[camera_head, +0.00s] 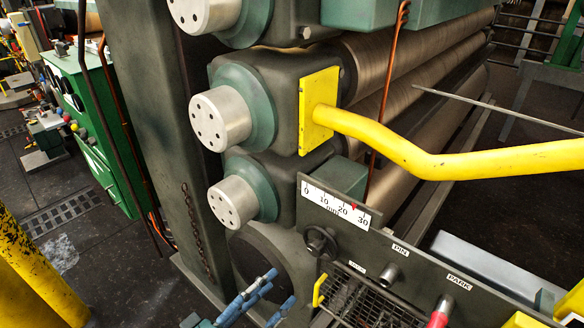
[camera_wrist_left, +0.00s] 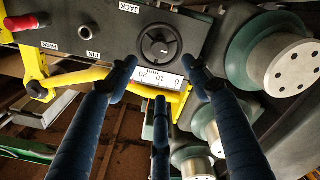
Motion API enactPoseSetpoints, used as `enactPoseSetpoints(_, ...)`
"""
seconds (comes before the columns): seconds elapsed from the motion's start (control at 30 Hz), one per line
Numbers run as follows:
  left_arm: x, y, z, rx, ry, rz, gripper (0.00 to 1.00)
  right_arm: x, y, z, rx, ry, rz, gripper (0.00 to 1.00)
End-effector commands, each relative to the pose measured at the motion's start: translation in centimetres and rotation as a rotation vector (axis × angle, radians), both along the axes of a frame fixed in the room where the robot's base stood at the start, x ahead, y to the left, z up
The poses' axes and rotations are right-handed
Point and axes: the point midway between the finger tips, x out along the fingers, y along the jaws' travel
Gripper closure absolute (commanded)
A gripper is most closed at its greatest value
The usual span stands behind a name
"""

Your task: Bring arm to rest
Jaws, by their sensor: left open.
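My left gripper (camera_head: 274,287) shows at the bottom of the head view, its blue fingers pointing up and right. It is open and empty. In the left wrist view its fingers (camera_wrist_left: 161,78) are spread in front of the panel. The dark panel (camera_head: 345,222) carries a 0–30 mm scale with a red pointer and a black knob (camera_head: 320,242); the knob also shows between the fingertips' directions in the left wrist view (camera_wrist_left: 159,46). No contact with the knob shows. A red-handled piece (camera_head: 440,312) is at the PARK label; the PIN socket (camera_head: 390,274) looks empty. My right gripper is out of view.
Large rollers (camera_head: 425,55) and their green-collared shaft ends (camera_head: 220,118) rise behind the panel. A yellow bar (camera_head: 440,160) crosses at the right. A mesh guard (camera_head: 365,300) lies below the panel. Yellow posts (camera_head: 35,275) stand at the left; open floor lies between.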

Motion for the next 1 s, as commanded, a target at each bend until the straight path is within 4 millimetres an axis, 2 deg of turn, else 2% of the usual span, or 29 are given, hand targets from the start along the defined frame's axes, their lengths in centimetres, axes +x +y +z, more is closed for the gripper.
enactPoseSetpoints(0.07, 0.1, 0.1, -0.5, 0.009, 0.003, 0.005, 0.50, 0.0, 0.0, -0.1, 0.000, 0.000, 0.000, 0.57)
enactPoseSetpoints(0.13, 0.5, 0.6, -2.0, 0.037, 0.012, 0.018, 0.50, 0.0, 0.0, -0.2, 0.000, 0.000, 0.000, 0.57)
enactPoseSetpoints(0.17, 0.8, 1.0, -3.1, 0.059, 0.019, 0.026, 0.50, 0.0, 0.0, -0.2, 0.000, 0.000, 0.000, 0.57)
enactPoseSetpoints(0.23, 1.5, 2.1, -6.6, 0.124, 0.042, 0.053, 0.50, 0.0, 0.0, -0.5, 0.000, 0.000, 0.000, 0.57)
enactPoseSetpoints(0.37, 2.3, 5.4, -15.4, 0.295, 0.114, 0.110, 0.50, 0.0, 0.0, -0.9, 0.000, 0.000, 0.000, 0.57)
enactPoseSetpoints(0.4, 2.3, 6.6, -18.4, 0.351, 0.143, 0.124, 0.50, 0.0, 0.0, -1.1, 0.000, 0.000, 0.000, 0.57)
enactPoseSetpoints(0.47, 1.9, 8.2, -22.6, 0.433, 0.187, 0.140, 0.50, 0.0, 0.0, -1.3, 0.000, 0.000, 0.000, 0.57)
enactPoseSetpoints(0.5, 1.3, 9.3, -25.5, 0.486, 0.221, 0.148, 0.50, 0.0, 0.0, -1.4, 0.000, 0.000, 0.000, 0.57)
enactPoseSetpoints(0.57, 0.2, 10.9, -29.7, 0.563, 0.276, 0.154, 0.50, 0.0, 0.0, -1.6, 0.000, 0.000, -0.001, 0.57)
enactPoseSetpoints(0.6, -0.8, 11.9, -32.5, 0.612, 0.316, 0.155, 0.50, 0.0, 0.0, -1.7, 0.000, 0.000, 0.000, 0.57)
enactPoseSetpoints(0.7, -4.0, 14.1, -39.0, 0.730, 0.419, 0.144, 0.50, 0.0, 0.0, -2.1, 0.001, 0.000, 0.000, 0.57)
enactPoseSetpoints(0.77, -6.5, 15.2, -42.8, 0.797, 0.485, 0.127, 0.50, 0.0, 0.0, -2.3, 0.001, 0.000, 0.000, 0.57)
enactPoseSetpoints(0.8, -8.4, 15.9, -45.1, 0.839, 0.530, 0.113, 0.50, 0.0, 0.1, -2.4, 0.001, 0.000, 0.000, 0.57)
enactPoseSetpoints(0.87, -11.6, 16.6, -48.5, 0.898, 0.602, 0.082, 0.50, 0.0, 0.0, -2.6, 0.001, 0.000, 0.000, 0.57)
enactPoseSetpoints(0.9, -13.8, 16.9, -50.5, 0.933, 0.649, 0.061, 0.50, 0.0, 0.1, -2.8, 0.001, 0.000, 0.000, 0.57)
enactPoseSetpoints(0.97, -17.5, 17.2, -53.4, 0.986, 0.719, 0.017, 0.50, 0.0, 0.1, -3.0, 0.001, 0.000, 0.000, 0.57)
enactPoseSetpoints(1.0, -19.9, 17.3, -55.0, 1.015, 0.764, -0.013, 0.50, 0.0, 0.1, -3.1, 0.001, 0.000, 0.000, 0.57)
